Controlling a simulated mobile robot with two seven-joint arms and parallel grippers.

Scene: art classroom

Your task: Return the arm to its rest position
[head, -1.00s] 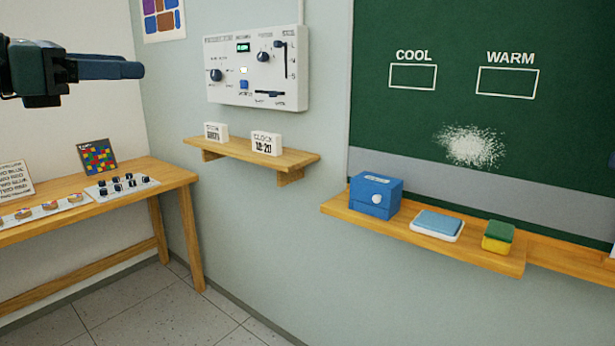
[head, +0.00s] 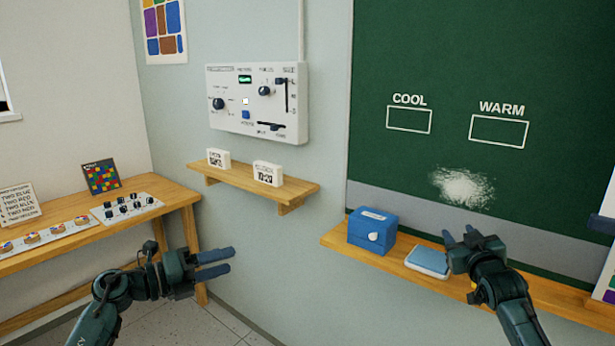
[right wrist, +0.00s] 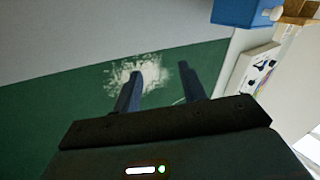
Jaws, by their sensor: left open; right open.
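My left gripper (head: 213,264) is open and empty in the head view, in the air right of the wooden table and below the small wall shelf. Its fingers point right. My right gripper (head: 461,236) is open in the head view, in front of the chalkboard ledge. It covers the place beside the blue pad where the ledge continues. In the right wrist view its two fingers (right wrist: 160,88) stand apart with nothing between them, and the green board with a white chalk smudge (right wrist: 140,76) lies beyond.
A blue box (head: 372,232) and a blue pad on a white tray (head: 428,261) sit on the wooden ledge (head: 345,245). A control panel (head: 258,103) hangs above a small shelf (head: 250,182) with two white blocks. A table (head: 175,196) at left holds cards and a knob board.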

